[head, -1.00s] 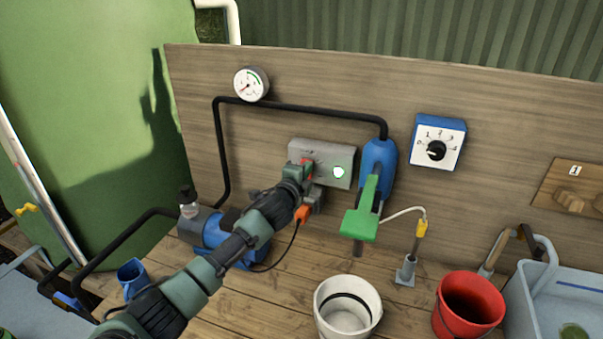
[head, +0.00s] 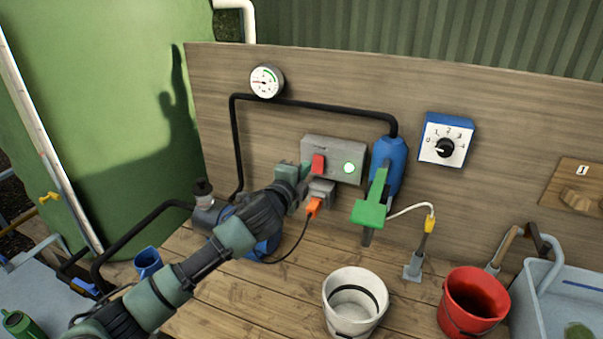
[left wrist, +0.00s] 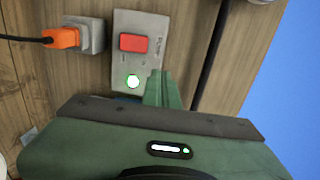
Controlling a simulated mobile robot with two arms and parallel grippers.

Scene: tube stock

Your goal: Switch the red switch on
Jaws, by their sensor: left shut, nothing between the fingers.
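The red switch (head: 318,165) sits on a grey switch box (head: 334,148) on the wooden back panel. The round lamp (head: 349,168) on the box glows, with a green rim. My left gripper (head: 302,178) is shut and empty, just left of and below the red switch in the head view. In the left wrist view the red switch (left wrist: 133,42) and the bright lamp (left wrist: 133,81) show clear of the fingers (left wrist: 163,88). The fingertips appear apart from the switch. My right gripper is not in view.
An orange plug (head: 313,207) with a black cable is in a grey socket below the box. A blue device with a green lever (head: 371,211) hangs close right. A white bucket (head: 354,303) and red bucket (head: 472,302) stand in front.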

